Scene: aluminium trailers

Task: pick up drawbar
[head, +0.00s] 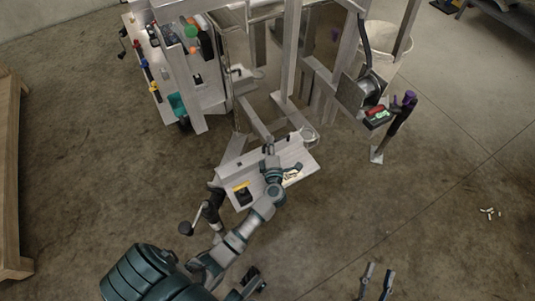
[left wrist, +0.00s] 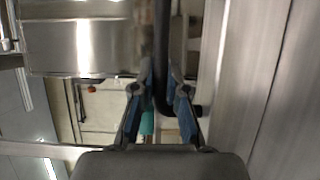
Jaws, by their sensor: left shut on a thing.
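A pale aluminium beam with a flat face, which looks like the drawbar (head: 300,155), juts from the front of the trailer frame in the head view. A yellow label and a dark fitting are on its left part. My left gripper (head: 268,150) reaches over it from below and is at its upper edge. In the left wrist view the fingers (left wrist: 161,75) are closed around a dark curved bar (left wrist: 162,30). Whether that bar belongs to the drawbar I cannot tell. My right gripper (head: 377,282) is at the bottom edge, fingers apart, with nothing between them.
The trailer frame (head: 291,50) stands behind, with a winch (head: 362,90) and a purple-topped post (head: 392,132) to its right. A side shelf (head: 160,70) holds tools. A crank handle (head: 187,228) sticks out left. Open floor lies to the right, with small white bits (head: 490,213).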

